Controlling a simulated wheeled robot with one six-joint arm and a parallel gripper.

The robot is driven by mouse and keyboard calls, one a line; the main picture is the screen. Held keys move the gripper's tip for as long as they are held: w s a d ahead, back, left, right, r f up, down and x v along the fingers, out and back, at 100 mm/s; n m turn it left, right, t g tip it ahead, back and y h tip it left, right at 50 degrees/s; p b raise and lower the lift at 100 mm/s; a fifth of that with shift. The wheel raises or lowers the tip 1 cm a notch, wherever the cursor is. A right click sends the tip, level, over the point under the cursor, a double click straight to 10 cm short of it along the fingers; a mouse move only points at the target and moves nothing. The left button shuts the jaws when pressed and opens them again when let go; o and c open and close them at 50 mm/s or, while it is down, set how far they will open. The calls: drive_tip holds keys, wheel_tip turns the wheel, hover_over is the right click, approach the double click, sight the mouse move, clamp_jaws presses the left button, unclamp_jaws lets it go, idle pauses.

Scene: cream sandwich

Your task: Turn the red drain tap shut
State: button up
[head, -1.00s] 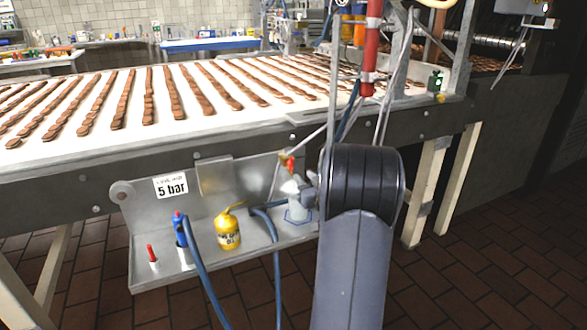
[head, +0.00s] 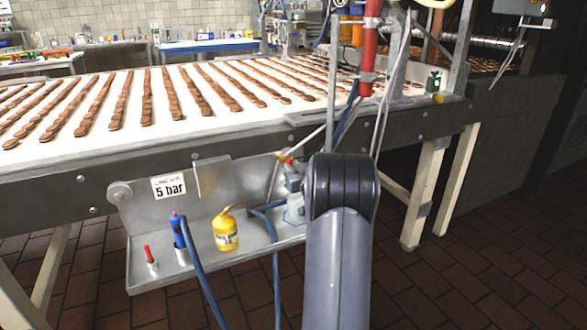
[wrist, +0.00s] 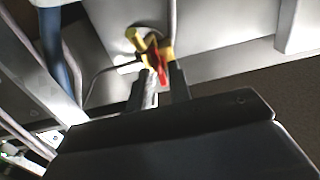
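The drain tap is by the back panel under the conveyor. Its red lever (wrist: 159,64) and brass-yellow body (wrist: 136,40) show in the wrist view. A little of the red (head: 288,160) shows in the head view, partly hidden behind my wrist. My gripper (wrist: 162,68) is at the tap. Its two dark fingers stand apart, one on each side of the red lever, with a gap between them. The lever looks nearer the left finger; I cannot tell whether either finger touches it.
The shelf (head: 205,263) under the conveyor holds a yellow oil can (head: 226,232), a blue tool (head: 179,232) with a hose, and a small red-topped piece (head: 150,258). Biscuit rows cover the conveyor belt (head: 60,92) above.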

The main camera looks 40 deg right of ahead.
clamp_jaws()
drive_tip(key=shift+p, duration=0.3)
drive_tip(key=m+p, duration=0.2)
drive_tip(key=p, duration=0.1)
drive_tip(key=shift+r+m, duration=0.2)
drive_tip(key=shift+m, duration=0.1)
drive_tip(key=m+p, duration=0.4)
drive_tip(key=shift+d+m, duration=0.15)
drive_tip(key=shift+m, duration=0.15)
drive_tip(key=m+p, duration=0.2)
drive_tip(key=m, duration=0.1)
drive_tip(key=m+p, duration=0.1)
drive_tip(key=m, duration=0.1)
drive_tip(key=shift+d+f, duration=0.1)
drive_tip(key=shift+f, duration=0.15)
drive_tip(key=m+p, duration=0.1)
drive_tip(key=m, duration=0.1)
drive_tip(key=m+p, duration=0.1)
drive_tip(key=m, duration=0.2)
drive_tip(key=shift+s+f+m, duration=0.1)
drive_tip(key=shift+f+m, duration=0.1)
drive_tip(key=shift+m, duration=0.1)
drive_tip(key=shift+p, duration=0.3)
